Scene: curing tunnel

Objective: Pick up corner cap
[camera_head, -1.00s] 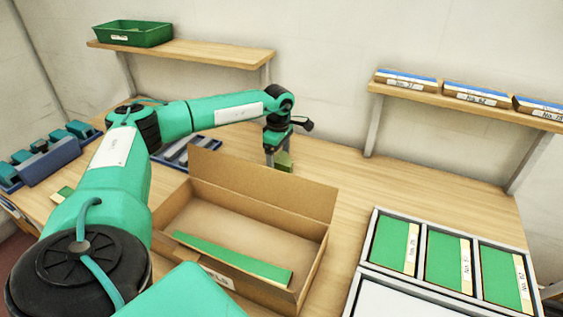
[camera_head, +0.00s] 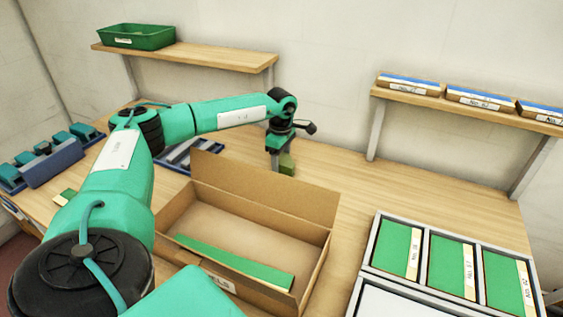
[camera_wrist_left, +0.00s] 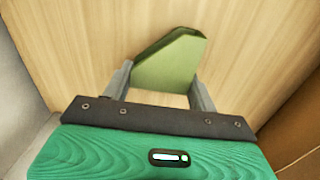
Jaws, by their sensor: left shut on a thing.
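The corner cap (camera_head: 287,164) is a small olive-green piece behind the open cardboard box in the head view. In the left wrist view the cap (camera_wrist_left: 172,65) has a light green face and a darker slanted top edge. My left gripper (camera_head: 276,165) is shut on it, with one grey finger at each side. I cannot tell whether the cap touches the table or is slightly above it. My right gripper is not in view.
The open cardboard box (camera_head: 322,200) with a green strip inside stands in front of the gripper. A blue tray (camera_head: 205,146) lies left. A divided tray (camera_head: 368,250) with green panels is at right. Shelves (camera_head: 200,54) hang behind. The table right of the gripper is clear.

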